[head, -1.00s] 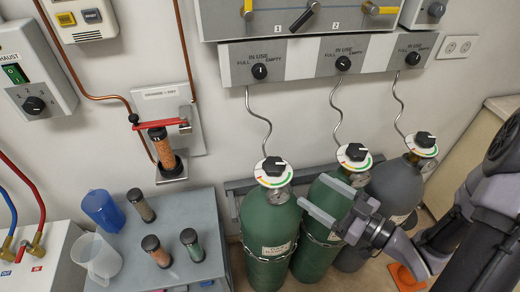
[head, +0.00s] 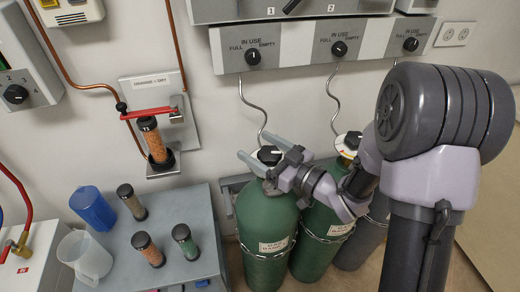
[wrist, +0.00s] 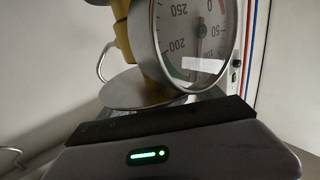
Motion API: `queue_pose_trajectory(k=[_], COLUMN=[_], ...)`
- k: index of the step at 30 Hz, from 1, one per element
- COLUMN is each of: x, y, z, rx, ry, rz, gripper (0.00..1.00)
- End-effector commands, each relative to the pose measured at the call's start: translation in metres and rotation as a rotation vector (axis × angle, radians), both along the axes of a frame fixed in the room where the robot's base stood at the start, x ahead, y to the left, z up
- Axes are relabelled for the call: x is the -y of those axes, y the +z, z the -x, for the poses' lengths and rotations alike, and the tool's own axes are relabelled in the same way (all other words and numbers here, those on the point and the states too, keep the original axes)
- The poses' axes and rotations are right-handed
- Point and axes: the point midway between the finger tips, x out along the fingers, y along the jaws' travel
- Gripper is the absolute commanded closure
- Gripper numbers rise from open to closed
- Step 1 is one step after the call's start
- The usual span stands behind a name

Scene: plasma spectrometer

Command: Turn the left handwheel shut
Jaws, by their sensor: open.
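The left handwheel (head: 269,155) is a black knob on top of the left green gas cylinder (head: 265,220). My gripper (head: 253,145) is open at this cylinder's top, its two pale fingers pointing left. In the head view the fingers and knob overlap, and the gripper hides part of the knob and its dial. I cannot tell whether the fingers touch it. In the wrist view a round pressure gauge (wrist: 197,45) with a brass-coloured body is close ahead, above my gripper's housing. The handwheel and fingertips cannot be made out there.
A second green cylinder (head: 318,240) with its own black knob (head: 350,141) stands just right, partly behind my arm. A thin metal pipe (head: 258,115) rises from the left cylinder to the wall panel (head: 290,46). A grey bench (head: 205,235) with containers stands left.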

Motion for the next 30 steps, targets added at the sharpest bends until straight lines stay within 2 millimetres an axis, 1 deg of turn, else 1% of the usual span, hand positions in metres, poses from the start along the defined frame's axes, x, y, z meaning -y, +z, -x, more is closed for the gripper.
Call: queue_pose_trajectory(k=[4, 5, 6, 8, 12, 14, 23, 30], x=[0.0003, 0.0003, 0.0004, 0.0004, 0.0006, 0.0005, 0.0009, 0.0035], y=[0.0003, 0.0003, 0.0003, 0.0002, 0.0002, 0.0001, 0.0001, -0.0004], z=[0.0, 0.0, 0.0, 0.0001, 0.0001, 0.0001, -0.0005, -0.0032], rx=[0.0, 0.0, 0.0, 0.0, 0.0, 0.0, -0.001, -0.003], ry=[0.0, 0.0, 0.0, 0.0, 0.0, 0.0, -0.045, -0.202], rz=[0.0, 0.0, 0.0, 0.0, 0.0, 0.0, 0.0, 0.0], gripper=[0.25, 0.29, 0.37, 0.49, 0.76, 0.87, 0.87, 0.87])
